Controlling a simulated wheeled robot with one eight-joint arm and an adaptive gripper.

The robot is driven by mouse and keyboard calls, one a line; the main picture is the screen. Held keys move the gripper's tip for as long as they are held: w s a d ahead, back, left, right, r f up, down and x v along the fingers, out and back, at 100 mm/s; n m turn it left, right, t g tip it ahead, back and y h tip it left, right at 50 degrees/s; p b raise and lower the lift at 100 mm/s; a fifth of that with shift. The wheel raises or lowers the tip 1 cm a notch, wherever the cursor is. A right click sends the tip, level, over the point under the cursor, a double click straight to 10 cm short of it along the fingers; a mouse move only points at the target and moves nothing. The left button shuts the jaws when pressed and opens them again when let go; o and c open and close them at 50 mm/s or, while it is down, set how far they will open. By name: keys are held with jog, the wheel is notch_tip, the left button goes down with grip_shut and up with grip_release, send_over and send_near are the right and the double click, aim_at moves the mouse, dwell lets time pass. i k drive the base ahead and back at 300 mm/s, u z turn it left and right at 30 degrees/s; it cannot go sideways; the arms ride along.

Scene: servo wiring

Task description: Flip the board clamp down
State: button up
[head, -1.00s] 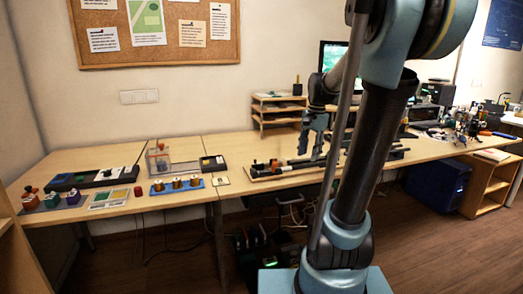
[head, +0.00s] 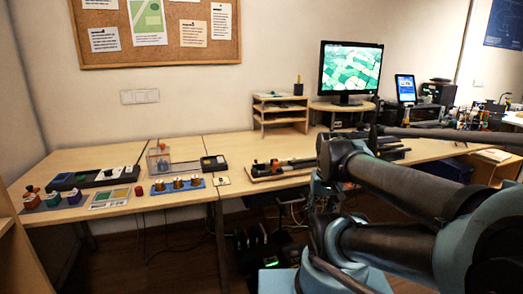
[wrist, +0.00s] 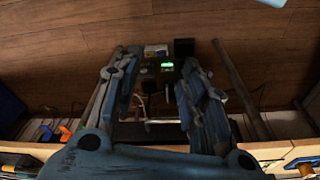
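My gripper (wrist: 158,65) is open in the wrist view, its two blue-grey fingers spread apart with nothing between them. It points down past the bench edge toward the floor. In the head view my folded arm hides most of it. My arm covers the fixture's right part.
A monitor (head: 349,70) and a wooden shelf (head: 280,112) stand behind. Dark equipment with a green light (wrist: 167,65) sits below the bench.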

aim_at(273, 162)
jog(key=u, duration=0.6)
jog(key=k, duration=1.75)
jog(key=z, duration=0.55)
jog(key=i, duration=1)
